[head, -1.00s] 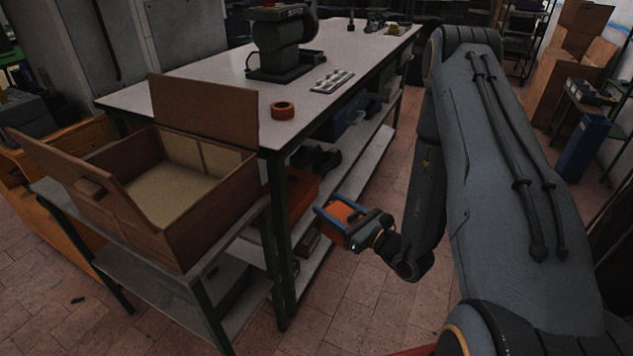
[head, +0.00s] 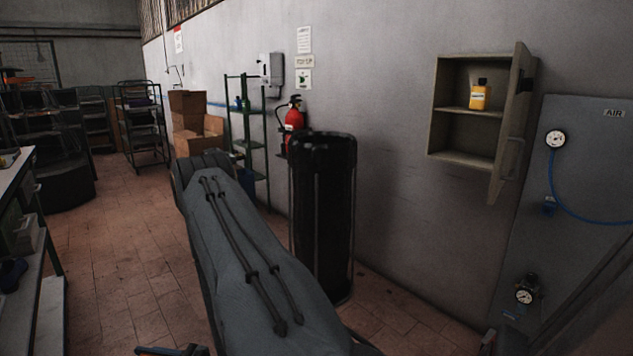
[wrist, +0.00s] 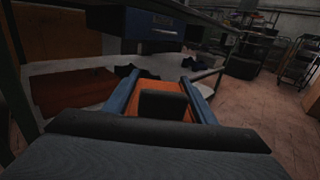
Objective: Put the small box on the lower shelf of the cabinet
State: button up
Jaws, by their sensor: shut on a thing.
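The small box (wrist: 173,86) is orange and sits between the blue fingers of my gripper (wrist: 164,88) in the wrist view. My gripper is shut on it; a dark part in front hides much of the box. In the head view the box cannot be seen, and only a bit of what looks like my gripper shows at the bottom edge. The cabinet (head: 437,108) hangs on the wall at the right, with its door (head: 511,125) swung open. The lower shelf (head: 465,158) looks empty. My gripper is far from the cabinet.
A tall black cylinder (head: 323,215) stands on the floor between my arm and the cabinet. A fire extinguisher (head: 295,125) hangs behind it. An air panel (head: 577,215) with gauges is right of the cabinet. Workbench shelving (head: 30,230) is at the left; floor beside it is clear.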

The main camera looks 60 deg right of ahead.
aim_at(489, 164)
jog(key=z, duration=0.75)
jog(key=i, duration=1.15)
jog(key=z, duration=1.25)
jog(key=i, duration=1.15)
jog(key=z, duration=0.75)
